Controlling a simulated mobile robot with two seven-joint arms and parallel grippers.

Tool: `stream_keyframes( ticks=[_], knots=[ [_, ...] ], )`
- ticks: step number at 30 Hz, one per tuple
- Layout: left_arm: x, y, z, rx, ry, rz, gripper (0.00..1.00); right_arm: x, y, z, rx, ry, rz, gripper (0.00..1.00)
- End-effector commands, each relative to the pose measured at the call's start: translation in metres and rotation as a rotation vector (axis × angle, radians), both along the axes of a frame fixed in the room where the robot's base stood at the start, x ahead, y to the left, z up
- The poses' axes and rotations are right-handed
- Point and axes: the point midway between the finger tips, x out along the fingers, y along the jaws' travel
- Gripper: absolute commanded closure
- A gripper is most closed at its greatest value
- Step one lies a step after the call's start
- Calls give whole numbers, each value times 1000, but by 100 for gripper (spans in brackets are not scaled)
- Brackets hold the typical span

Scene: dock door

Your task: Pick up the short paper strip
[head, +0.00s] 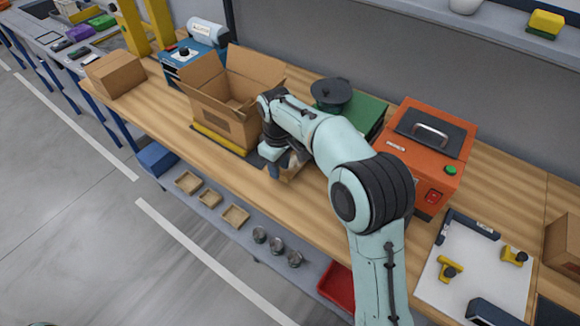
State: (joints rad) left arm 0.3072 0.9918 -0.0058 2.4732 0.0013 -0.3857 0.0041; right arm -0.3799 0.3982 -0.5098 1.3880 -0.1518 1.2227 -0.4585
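I cannot make out the short paper strip for certain in the head view. My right gripper (279,168) points down at the workbench (225,165), just right of an open cardboard box (221,118). Its fingers are small and partly hidden by my own arm, so I cannot tell whether they are open or hold anything. A tan piece (294,174) shows beside and below the fingers, mostly covered by the gripper; I cannot tell what it is. My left gripper is not in view.
An orange machine (423,150) stands right of my arm, with a green case (366,113) behind it. A closed carton (115,74) and a blue device (186,60) stand left. A white board (470,270) with yellow tools lies right. The bench's front strip is clear.

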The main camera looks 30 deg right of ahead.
Motion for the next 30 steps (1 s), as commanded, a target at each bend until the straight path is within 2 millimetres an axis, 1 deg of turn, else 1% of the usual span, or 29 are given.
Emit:
stream_keyframes(
  ticks=[1, 4, 7, 13, 14, 15, 16, 26, 30],
  knots=[
    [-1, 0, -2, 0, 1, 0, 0, 0, 0, -10, -1, 4, -1, 67],
    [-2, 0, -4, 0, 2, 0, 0, 0, 0, -21, 0, 2, -1, 67],
    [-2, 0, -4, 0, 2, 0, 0, 0, 0, -25, 0, 0, 0, 67],
    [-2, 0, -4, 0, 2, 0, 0, 1, 0, -25, 0, -1, 0, 67],
    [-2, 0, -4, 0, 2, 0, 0, 1, 0, -25, 0, -1, 0, 77],
    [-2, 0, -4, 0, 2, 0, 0, 1, 0, -25, 0, -1, 0, 90],
    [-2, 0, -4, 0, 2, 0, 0, 1, 0, -25, 0, -1, 0, 100],
    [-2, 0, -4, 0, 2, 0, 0, 0, 0, -25, 0, -1, 0, 100],
    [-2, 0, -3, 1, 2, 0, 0, 1, 0, -21, 1, -2, 0, 100]
  ],
)
